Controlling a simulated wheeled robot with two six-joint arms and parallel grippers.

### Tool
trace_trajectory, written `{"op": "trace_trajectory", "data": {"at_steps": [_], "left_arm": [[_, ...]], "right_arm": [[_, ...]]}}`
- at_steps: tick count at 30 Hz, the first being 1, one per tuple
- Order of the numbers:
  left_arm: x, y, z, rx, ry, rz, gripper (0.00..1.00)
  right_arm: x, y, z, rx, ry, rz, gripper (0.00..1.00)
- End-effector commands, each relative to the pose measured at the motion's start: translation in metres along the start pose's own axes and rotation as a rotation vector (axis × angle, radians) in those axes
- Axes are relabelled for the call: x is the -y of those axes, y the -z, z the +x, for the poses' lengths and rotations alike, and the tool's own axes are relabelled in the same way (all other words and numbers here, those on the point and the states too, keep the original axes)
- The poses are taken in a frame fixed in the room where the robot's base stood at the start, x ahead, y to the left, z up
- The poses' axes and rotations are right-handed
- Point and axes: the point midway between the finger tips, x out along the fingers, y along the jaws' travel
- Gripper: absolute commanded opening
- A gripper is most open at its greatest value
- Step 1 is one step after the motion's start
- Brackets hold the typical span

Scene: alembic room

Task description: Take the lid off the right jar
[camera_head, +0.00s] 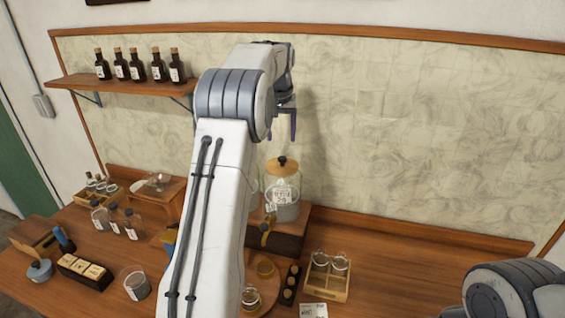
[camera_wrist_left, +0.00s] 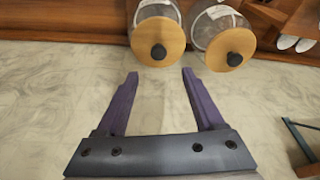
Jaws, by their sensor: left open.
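The right jar (camera_head: 285,212) is clear glass with a label, and stands on a dark wooden block at the back of the table. Its round wooden lid (camera_head: 282,168) with a black knob is on it. My left gripper (camera_head: 289,138) is above this lid, open and empty, apart from it. The left wrist view is turned round: there the right jar's lid (camera_wrist_left: 158,41) is on the left, just beyond my open fingertips (camera_wrist_left: 160,72). A second lidded jar (camera_wrist_left: 218,35) stands beside it; in the head view my arm hides that jar. My right gripper is out of view.
A wall shelf (camera_head: 120,86) with several dark bottles is at the left. A small wooden tray with glass jars (camera_head: 328,280) stands in front, right of the block. Bottles, a beaker (camera_head: 137,284) and boxes crowd the left. The table right of the tray looks clear.

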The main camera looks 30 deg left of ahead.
Motion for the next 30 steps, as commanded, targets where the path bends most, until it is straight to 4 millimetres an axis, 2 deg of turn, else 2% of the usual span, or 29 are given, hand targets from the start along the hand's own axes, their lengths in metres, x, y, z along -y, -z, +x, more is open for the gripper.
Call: {"op": "trace_trajectory", "data": {"at_steps": [3,8,11,15,18,22,28,30], "left_arm": [[-0.001,-0.001,0.018,0.003,0.000,0.001,0.70],[-0.001,-0.001,0.032,0.001,-0.001,0.002,0.70],[-0.001,-0.002,0.039,0.002,-0.001,0.002,0.70],[-0.002,-0.004,0.059,0.004,-0.001,0.002,0.70],[-0.002,-0.005,0.074,0.003,-0.001,0.002,0.70],[-0.002,-0.005,0.083,0.000,-0.001,0.002,0.70],[-0.002,-0.005,0.084,-0.002,-0.001,0.002,0.70],[-0.002,-0.005,0.084,-0.002,-0.001,0.002,0.43]], "right_arm": [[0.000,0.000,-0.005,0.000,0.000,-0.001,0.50],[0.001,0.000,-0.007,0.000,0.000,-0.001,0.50],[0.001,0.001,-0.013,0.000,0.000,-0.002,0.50],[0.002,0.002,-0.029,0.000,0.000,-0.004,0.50],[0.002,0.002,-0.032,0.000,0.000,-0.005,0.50],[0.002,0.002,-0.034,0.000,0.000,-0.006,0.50],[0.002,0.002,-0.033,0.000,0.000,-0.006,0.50],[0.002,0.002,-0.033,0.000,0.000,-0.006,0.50]]}}
